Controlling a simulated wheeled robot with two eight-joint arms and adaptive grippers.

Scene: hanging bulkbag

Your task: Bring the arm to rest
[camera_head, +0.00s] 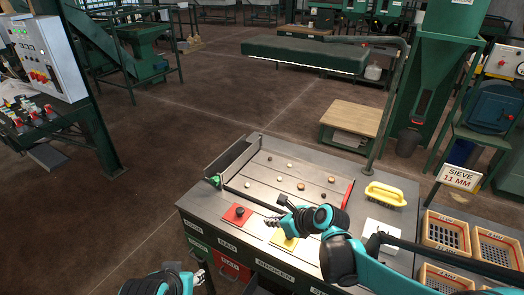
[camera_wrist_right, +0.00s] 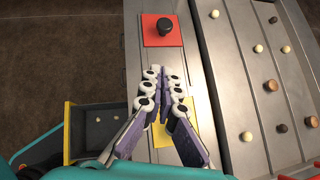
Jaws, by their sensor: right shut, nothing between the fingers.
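My right arm comes in from the right in the head view. Its gripper (camera_head: 272,221) hangs over the front part of the grey sorting table (camera_head: 210,204), near the yellow square (camera_head: 290,242). In the right wrist view the fingers of this gripper (camera_wrist_right: 163,78) meet at their tips with nothing between them. The yellow square (camera_wrist_right: 188,120) lies partly hidden behind the fingers, and a red square with a black knob (camera_wrist_right: 163,29) lies ahead of the tips. My left gripper (camera_head: 199,277) shows only in small part at the bottom edge of the head view.
Several small round pieces lie on the recessed table top. A yellow-handled brush (camera_head: 384,194) lies at its right. Wooden crates (camera_head: 445,232) and a sieve sign (camera_head: 459,178) stand at the right. A switch panel (camera_head: 45,58) stands far left. Open floor lies left of the table.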

